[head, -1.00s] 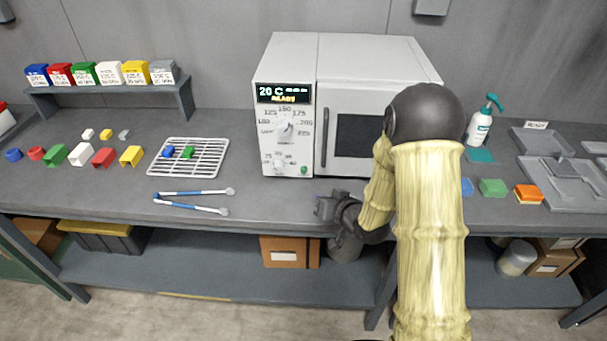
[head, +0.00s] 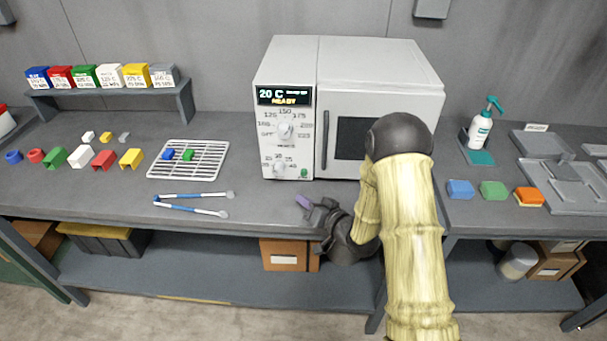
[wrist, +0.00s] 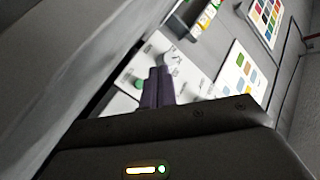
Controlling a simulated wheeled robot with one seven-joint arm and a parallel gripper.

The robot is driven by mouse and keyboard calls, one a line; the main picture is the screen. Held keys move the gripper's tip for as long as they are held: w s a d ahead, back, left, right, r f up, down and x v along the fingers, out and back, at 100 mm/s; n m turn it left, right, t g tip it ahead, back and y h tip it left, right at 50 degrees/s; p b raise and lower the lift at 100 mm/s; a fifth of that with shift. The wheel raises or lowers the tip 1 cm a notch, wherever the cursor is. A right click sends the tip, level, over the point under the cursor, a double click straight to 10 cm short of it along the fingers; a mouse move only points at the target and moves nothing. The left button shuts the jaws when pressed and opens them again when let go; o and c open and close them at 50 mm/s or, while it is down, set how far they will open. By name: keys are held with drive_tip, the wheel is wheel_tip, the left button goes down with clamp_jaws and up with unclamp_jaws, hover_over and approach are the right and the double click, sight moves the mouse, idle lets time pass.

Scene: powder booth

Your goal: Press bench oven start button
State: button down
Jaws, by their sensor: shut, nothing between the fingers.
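The bench oven (head: 380,65) is a white box on the bench, with its door closed and a dark window. Its control panel (head: 268,135) on the left has a display reading 20 C and READY, two dials and a green start button (head: 304,173) at the lower right. The green button also shows in the wrist view (wrist: 137,84), just left of the fingers. My gripper (head: 303,201) is shut and empty, in front of and below the panel near the bench's front edge. It looks apart from the button.
A wire rack (head: 188,160) with a blue and a green piece lies left of the oven. Blue-handled tongs (head: 192,204) lie in front of it. Coloured blocks (head: 493,190) and grey trays (head: 562,185) are on the right. The bench between the tongs and my gripper is clear.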

drive_tip(key=shift+w+d, duration=0.15)
drive_tip(key=shift+w, duration=3.3)
drive_tip(key=shift+w, duration=0.45)
drive_tip(key=shift+w, duration=0.45)
drive_tip(key=shift+s, duration=0.9)
drive_tip(key=shift+s, duration=0.15)
drive_tip(key=shift+s+b, duration=0.4)
drive_tip(key=shift+s, duration=1.95)
